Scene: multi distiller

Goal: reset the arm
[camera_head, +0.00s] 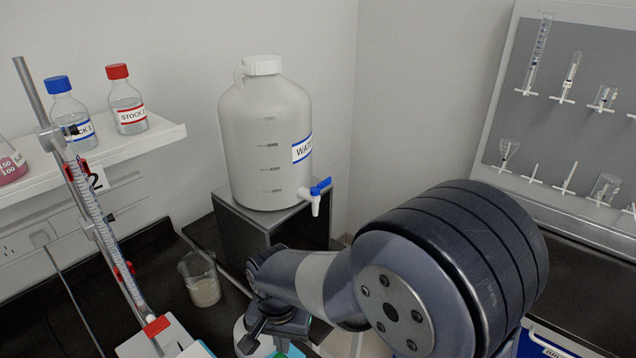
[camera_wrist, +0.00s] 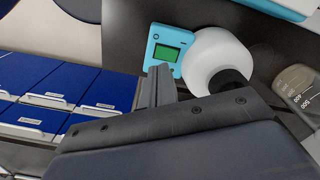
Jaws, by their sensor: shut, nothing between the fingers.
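My arm reaches in from the lower right of the head view, its large dark joint in the foreground. My gripper (camera_head: 250,340) is low in the middle of that view, over the dark bench and just right of a glass beaker (camera_head: 203,284). In the wrist view my gripper (camera_wrist: 160,72) is shut, with nothing held between its fingers. A turquoise device with a green screen (camera_wrist: 168,48) and a white rounded object with a dark end (camera_wrist: 216,62) lie just beyond the fingertips. What is directly under the arm is partly hidden in the head view.
A white water jug (camera_head: 265,140) with a blue tap stands on a dark box stand (camera_head: 240,235). A pegboard (camera_head: 580,110) holds glassware.

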